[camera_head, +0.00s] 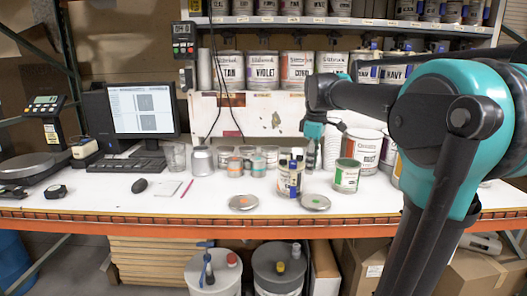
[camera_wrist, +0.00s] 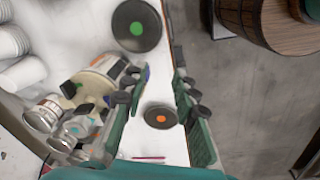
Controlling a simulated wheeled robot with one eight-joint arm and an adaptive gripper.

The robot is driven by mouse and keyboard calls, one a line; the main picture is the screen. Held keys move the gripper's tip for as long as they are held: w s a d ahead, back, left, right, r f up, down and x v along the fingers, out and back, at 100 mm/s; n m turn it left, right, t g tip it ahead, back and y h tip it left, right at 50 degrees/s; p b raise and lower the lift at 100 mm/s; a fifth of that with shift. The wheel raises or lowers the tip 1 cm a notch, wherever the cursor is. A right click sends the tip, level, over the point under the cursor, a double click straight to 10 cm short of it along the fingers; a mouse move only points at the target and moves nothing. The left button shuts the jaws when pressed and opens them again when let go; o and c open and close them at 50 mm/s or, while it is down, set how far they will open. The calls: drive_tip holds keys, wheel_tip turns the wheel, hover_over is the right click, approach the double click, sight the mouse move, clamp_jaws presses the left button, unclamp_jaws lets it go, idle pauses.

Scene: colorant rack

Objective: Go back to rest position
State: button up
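My gripper (camera_head: 311,155) hangs over the middle of the white bench (camera_head: 110,190), among the paint cans, with my arm reaching in from the right. In the wrist view its two fingers (camera_wrist: 156,88) are spread apart and nothing is held between them. A lid with an orange dot (camera_wrist: 160,117) shows beyond the gap. A lid with a green dot (camera_wrist: 137,27) lies further up in that view. An opened can (camera_wrist: 95,88) is just left of the fingers and partly hidden by them. Whether a finger touches it I cannot tell.
A green-labelled can (camera_head: 346,175) stands right of my gripper, and small jars (camera_head: 235,165) stand left. A monitor (camera_head: 133,110) and mouse (camera_head: 139,186) are further left. Shelves of cans (camera_head: 263,70) rise behind. Buckets (camera_head: 278,273) and boxes are under the bench.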

drive_tip(key=s+d+f+m+t, duration=0.1)
drive_tip(key=s+f+m, duration=0.5)
drive_tip(key=s+f, duration=0.4)
drive_tip(key=s+d+f+m+t, duration=0.2)
drive_tip(key=s+f+m, duration=0.5)
drive_tip(key=f, duration=1.1)
drive_tip(key=s, duration=0.3)
drive_tip(key=shift+s+d+f, duration=0.15)
drive_tip(key=shift+d+f, duration=0.1)
drive_tip(key=shift+f, duration=0.15)
